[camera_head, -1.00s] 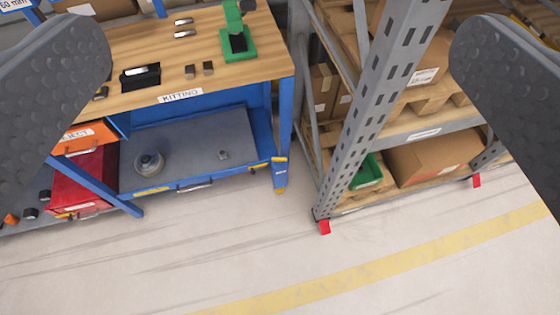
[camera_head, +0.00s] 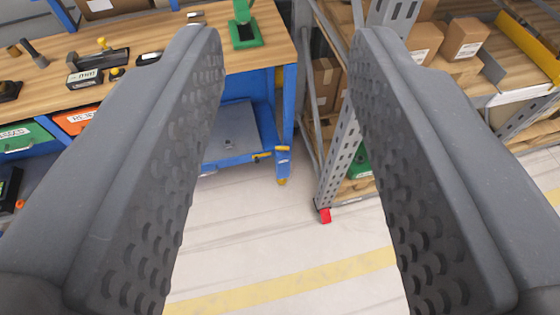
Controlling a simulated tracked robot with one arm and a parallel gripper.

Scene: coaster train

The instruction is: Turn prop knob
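My gripper (camera_head: 285,45) is open and empty. Its two dark grey dimpled fingers fill the left and right of the view, with a wide gap between them. Between the fingers I see the floor, the corner of a workbench and a rack post. I cannot make out a prop knob for certain. A green stand (camera_head: 245,28) is on the bench top, just right of the left fingertip and partly cut off by the top edge. The left finger hides part of the bench front and lower shelf.
A blue workbench with a wooden top (camera_head: 278,48) stands at the left, with small tools and a labelled black block (camera_head: 85,78). A grey metal rack (camera_head: 340,150) with cardboard boxes (camera_head: 464,39) stands at the right. The floor (camera_head: 270,235) in front is clear, with a yellow line.

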